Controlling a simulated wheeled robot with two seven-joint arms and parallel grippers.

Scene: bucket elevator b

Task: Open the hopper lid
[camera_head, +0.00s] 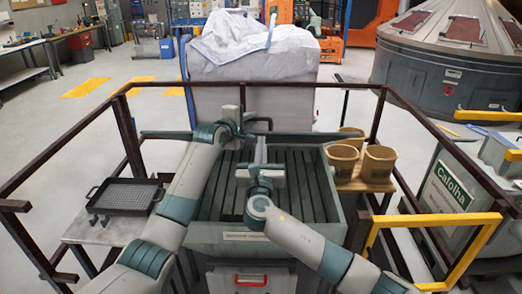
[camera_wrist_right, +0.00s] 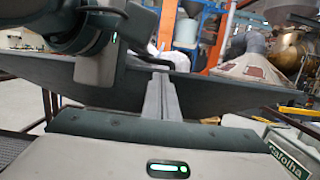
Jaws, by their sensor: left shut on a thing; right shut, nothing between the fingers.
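The hopper (camera_head: 325,205) is a grey-green box with a slatted grate inside, and its inside is open to view. The hopper lid (camera_head: 298,137) shows as a thin dark edge across the hopper's back. In the right wrist view the lid (camera_wrist_right: 225,92) is a wide dark panel standing behind my fingers. My left gripper (camera_head: 243,117) is shut on the lid's dark handle (camera_head: 268,122) at the back; the grip itself is partly hidden. My right gripper (camera_head: 260,148) is shut and empty above the grate, its fingers pointing towards the lid. Whether they touch the lid is unclear.
A dark railing (camera_head: 408,107) surrounds the hopper, with a yellow frame (camera_head: 432,219) at front right. Brown buckets (camera_head: 378,163) stand on a wooden shelf at right. A black perforated tray (camera_head: 125,195) lies on a side table at left. A white bulk bag (camera_head: 253,50) stands behind.

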